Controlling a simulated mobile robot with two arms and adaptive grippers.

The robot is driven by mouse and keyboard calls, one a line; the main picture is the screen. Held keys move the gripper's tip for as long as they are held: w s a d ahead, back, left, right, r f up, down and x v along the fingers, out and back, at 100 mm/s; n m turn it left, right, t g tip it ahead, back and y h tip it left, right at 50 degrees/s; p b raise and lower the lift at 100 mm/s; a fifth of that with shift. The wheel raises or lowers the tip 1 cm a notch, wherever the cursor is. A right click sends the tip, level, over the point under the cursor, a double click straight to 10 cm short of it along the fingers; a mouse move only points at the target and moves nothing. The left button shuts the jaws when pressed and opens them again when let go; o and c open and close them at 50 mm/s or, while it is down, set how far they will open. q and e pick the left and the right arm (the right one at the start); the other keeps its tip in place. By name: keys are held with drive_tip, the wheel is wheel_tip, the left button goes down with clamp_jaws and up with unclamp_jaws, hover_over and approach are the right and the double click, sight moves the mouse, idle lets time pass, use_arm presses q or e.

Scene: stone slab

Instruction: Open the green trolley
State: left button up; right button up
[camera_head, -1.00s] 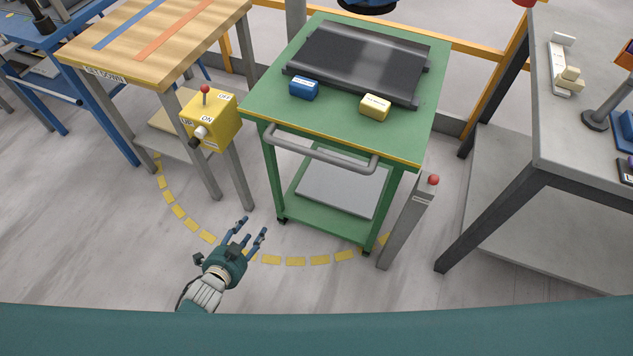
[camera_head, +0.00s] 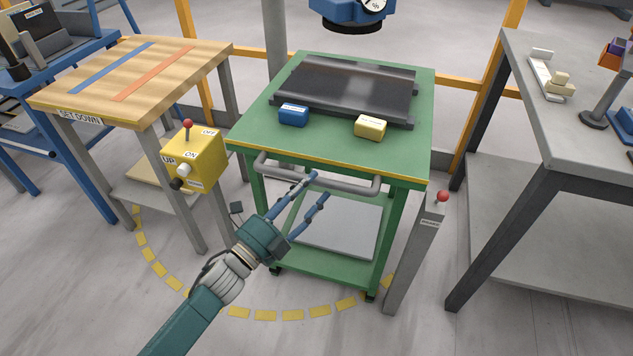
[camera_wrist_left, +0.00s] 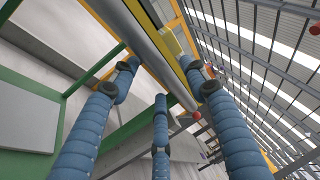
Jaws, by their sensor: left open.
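The green trolley (camera_head: 405,150) stands upright in the middle of the head view, with a flat top and a lower shelf. Its grey bar handle (camera_head: 352,187) runs along the near side, just under the yellow front edge. My left gripper (camera_head: 319,187) is open, its blue fingers pointing up and right, overlapping the middle of the handle in the picture. In the left wrist view the grey handle (camera_wrist_left: 160,45) crosses between the spread fingers (camera_wrist_left: 155,85). I cannot tell whether they touch it. My right gripper is not in view.
On the trolley lie a dark tray (camera_head: 345,88), a blue block (camera_head: 293,115) and a yellow block (camera_head: 370,127). A yellow control box (camera_head: 195,160) stands left and a grey post with a red knob (camera_head: 415,250) right. Yellow dashes (camera_head: 265,315) curve over the open floor.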

use_arm(q)
drive_tip(key=shift+x, duration=1.4)
clamp_jaws()
drive_tip(key=shift+a+f, duration=0.1)
drive_tip(key=shift+a, duration=0.05)
